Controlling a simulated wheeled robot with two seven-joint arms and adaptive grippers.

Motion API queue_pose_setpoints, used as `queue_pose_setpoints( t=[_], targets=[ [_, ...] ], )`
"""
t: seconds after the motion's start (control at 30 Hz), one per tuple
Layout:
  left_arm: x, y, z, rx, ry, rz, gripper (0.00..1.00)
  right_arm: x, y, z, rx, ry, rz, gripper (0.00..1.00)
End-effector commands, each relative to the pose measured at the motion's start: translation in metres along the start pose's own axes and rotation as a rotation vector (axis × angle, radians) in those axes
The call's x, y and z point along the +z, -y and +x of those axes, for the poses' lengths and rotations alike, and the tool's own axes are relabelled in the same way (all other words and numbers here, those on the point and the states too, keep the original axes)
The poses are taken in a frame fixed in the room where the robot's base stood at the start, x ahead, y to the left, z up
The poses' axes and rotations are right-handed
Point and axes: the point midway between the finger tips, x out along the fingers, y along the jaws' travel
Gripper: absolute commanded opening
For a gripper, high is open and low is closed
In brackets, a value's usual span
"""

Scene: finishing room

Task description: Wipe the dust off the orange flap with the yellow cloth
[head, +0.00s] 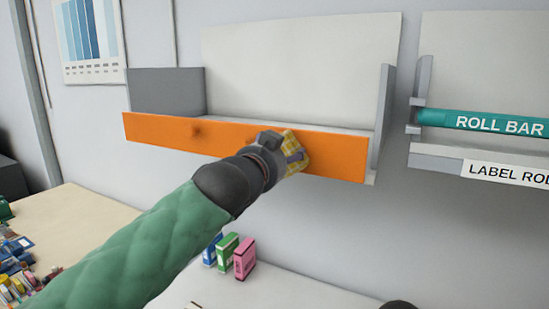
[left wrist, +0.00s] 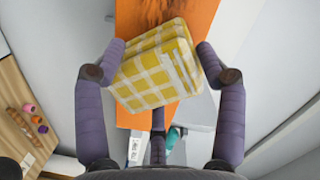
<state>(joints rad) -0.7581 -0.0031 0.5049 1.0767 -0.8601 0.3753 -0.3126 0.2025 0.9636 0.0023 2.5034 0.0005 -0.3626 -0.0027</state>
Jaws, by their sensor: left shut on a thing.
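The orange flap (head: 165,132) is the long front face of a grey wall shelf in the head view. A faint brownish smudge (head: 196,131) shows on its left part. My left gripper (head: 293,156) is at the flap's right half, shut on the yellow cloth (head: 299,143). In the left wrist view the folded, white-checked cloth (left wrist: 158,68) sits between the two fingers, in front of the orange flap (left wrist: 190,12). The cloth looks to be at the flap's face, but I cannot tell whether it touches. The flap behind cloth and gripper is hidden. My right gripper is not seen.
The shelf's grey right side panel (head: 383,110) stands close to the cloth. A teal roll bar (head: 480,121) is on a holder further right. Below are a blue, a green and a pink box (head: 245,258) on a pale surface. Small colourful items (head: 15,255) lie at lower left.

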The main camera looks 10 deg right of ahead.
Motion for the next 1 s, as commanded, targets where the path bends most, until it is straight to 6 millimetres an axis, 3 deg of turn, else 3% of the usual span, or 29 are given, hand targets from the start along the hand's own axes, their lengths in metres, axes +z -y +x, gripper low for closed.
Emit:
queue_pose_setpoints(
  t=[0.47, 1.0],
  targets=[
    [-0.023, -0.021, -0.003, 0.001, 0.0, 0.001, 0.45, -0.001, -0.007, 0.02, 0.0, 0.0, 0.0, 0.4],
    [-0.001, 0.0, 0.001, 0.0, 0.003, 0.0, 0.45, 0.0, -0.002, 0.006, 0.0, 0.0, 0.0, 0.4]
  ],
)
